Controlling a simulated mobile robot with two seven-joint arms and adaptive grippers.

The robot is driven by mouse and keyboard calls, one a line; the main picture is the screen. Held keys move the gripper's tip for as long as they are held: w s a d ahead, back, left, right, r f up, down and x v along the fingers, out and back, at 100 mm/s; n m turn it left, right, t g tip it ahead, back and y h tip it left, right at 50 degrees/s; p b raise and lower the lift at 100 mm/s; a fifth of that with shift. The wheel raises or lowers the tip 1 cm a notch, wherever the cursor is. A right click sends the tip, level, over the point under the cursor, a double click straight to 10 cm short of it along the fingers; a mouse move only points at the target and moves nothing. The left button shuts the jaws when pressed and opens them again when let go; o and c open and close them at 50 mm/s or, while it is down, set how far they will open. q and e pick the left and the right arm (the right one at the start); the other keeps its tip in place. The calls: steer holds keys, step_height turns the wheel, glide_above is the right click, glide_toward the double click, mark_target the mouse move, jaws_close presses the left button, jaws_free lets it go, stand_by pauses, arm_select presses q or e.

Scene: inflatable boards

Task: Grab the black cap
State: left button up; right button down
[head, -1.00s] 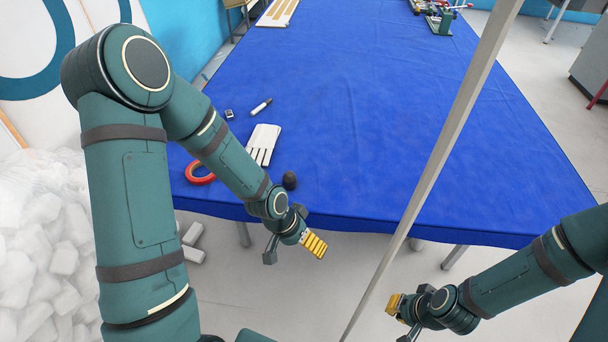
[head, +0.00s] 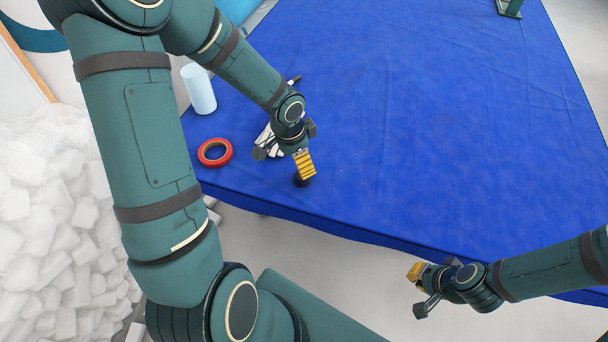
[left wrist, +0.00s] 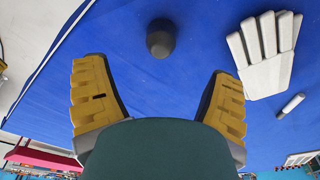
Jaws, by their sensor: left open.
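The black cap (left wrist: 160,38) is a small dark rounded piece standing on the blue table, seen in the left wrist view beyond and between my fingertips. In the head view the cap (head: 301,181) shows only in part, just below my left fingers, which hide the rest. My left gripper (left wrist: 158,95) has its two yellow-padded fingers spread wide with nothing between them. In the head view the left gripper (head: 304,164) is over the table's near edge area, close to the cap. My right gripper (head: 417,284) is off the table at the lower right; its jaw opening is unclear.
The blue-covered table (head: 420,110) is mostly bare to the right. A red ring (head: 215,153) and a pale cylinder (head: 199,90) stand left of my left gripper.

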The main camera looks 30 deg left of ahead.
arm_select(q)
steer(key=f, duration=0.4)
steer(key=shift+w+d+f+b, duration=0.1)
steer(key=shift+w+d+b, duration=0.05)
steer(key=shift+w+b, duration=0.2)
steer(key=shift+w+d+f+b, duration=0.1)
steer(key=shift+f+b, duration=0.1)
steer(key=shift+f, duration=0.7)
steer(key=shift+w+f+b, duration=0.15)
steer(key=shift+f+b, duration=0.05)
steer(key=shift+f, duration=0.75)
steer(key=shift+w+d+f+b, duration=0.1)
steer(key=shift+f+b, duration=0.1)
steer(key=shift+f, duration=0.7)
steer(key=shift+c, duration=0.3)
steer(key=c, duration=1.1)
steer(key=shift+o, duration=0.2)
